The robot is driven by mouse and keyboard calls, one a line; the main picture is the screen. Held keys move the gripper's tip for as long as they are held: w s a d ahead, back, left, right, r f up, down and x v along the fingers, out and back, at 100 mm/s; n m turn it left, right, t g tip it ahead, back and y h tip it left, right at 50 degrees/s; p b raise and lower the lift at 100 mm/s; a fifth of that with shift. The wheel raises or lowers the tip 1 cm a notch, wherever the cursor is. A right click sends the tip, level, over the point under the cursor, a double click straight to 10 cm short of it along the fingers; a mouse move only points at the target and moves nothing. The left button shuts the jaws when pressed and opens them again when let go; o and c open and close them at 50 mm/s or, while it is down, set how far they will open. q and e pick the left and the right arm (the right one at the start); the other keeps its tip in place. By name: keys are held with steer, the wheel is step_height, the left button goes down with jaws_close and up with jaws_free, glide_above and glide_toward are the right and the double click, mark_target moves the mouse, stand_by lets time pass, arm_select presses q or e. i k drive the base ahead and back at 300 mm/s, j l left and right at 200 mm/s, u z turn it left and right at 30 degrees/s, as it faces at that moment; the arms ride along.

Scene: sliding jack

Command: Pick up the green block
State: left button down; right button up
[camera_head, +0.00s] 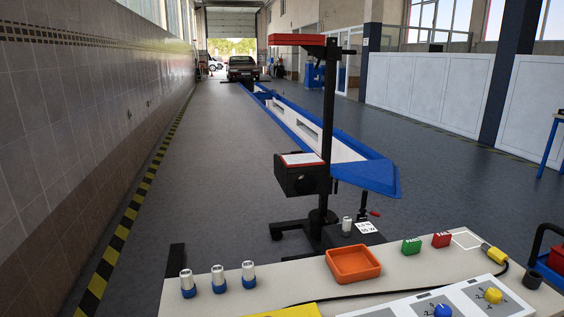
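A small green block (412,245) with faint white lettering stands on the pale bench top (305,285), towards its right rear. It is fully visible and nothing touches it. A similar red block (441,239) stands just to its right, with a small gap between them. Neither of my grippers shows in the head view, so I cannot see where they are relative to the block.
An orange tray (353,275) sits left of the green block. A yellow plug (493,253) with a black cable lies to the right. A panel with knobs (468,301) is in front. Metal cylinders (218,279) stand at left. A black post (330,130) rises behind the bench.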

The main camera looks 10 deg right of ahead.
mark_target(410, 247)
steer(key=k+j+u, duration=0.1)
steer(key=k+u, duration=0.15)
steer(key=k, duration=0.35)
steer(key=u, duration=0.45)
steer(key=i+j+u, duration=0.1)
steer(key=u, duration=0.8)
steer(key=i+j, duration=0.15)
steer(key=i, duration=0.25)
steer(key=i+j, duration=0.15)
steer(key=i, duration=0.25)
steer(key=i+j, duration=0.15)
steer(key=i, duration=0.2)
steer(key=i+z, duration=1.15)
steer(key=i, duration=0.3)
steer(key=i+z, duration=0.3)
steer(key=i, duration=0.35)
steer(key=i+z, duration=0.45)
steer(key=i+j+z, duration=0.2)
steer(key=i+z, duration=0.25)
steer(key=i, duration=0.2)
steer(key=i+l+z, duration=0.1)
steer(key=i+z, duration=0.2)
steer(key=z, duration=0.2)
steer(key=i+z, duration=0.35)
steer(key=z, duration=0.15)
steer(key=i+u, duration=0.4)
steer(key=k+l, duration=0.05)
steer(key=k, duration=0.05)
